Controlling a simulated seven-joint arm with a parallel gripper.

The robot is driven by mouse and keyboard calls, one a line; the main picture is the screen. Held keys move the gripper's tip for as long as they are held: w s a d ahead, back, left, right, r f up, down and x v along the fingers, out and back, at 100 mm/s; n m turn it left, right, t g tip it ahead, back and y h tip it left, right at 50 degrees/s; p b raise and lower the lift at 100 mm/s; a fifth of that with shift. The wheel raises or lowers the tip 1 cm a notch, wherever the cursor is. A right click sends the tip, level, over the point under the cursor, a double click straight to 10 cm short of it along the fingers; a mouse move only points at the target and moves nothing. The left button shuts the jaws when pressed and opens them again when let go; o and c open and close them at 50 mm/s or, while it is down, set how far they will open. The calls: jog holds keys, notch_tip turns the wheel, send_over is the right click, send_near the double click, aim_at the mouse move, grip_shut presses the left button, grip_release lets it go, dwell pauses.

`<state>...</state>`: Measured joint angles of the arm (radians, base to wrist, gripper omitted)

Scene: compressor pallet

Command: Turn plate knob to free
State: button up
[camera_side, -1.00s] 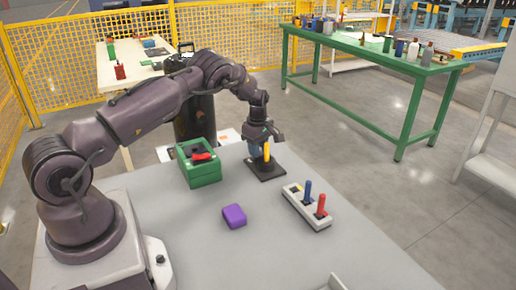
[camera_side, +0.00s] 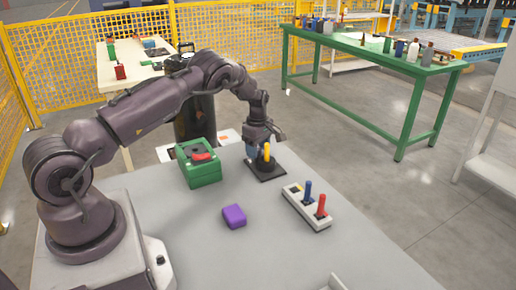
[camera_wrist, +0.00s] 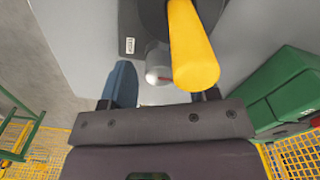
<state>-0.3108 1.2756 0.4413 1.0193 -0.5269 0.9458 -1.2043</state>
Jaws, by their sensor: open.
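The plate knob has an upright yellow handle (camera_side: 267,153) on a flat black plate (camera_side: 267,172) at the far part of the grey table. My gripper (camera_side: 259,152) is at the handle, pointing down, with a bluish finger just left of it. In the wrist view the yellow handle (camera_wrist: 194,50) rises toward the camera, near the right finger. The blue finger (camera_wrist: 121,84) is apart from it on the left. My gripper is open, and a silver round piece with a red mark (camera_wrist: 158,72) shows between the fingers. Whether the right finger touches the handle is hidden.
A green box with a red handle (camera_side: 200,172) stands left of the plate. A white switch box with blue and red levers (camera_side: 304,211) is to the right and nearer. A purple block (camera_side: 234,216) lies in front. The table's near middle is clear.

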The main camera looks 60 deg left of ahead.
notch_tip(320, 180, up, 13)
dwell(0.5)
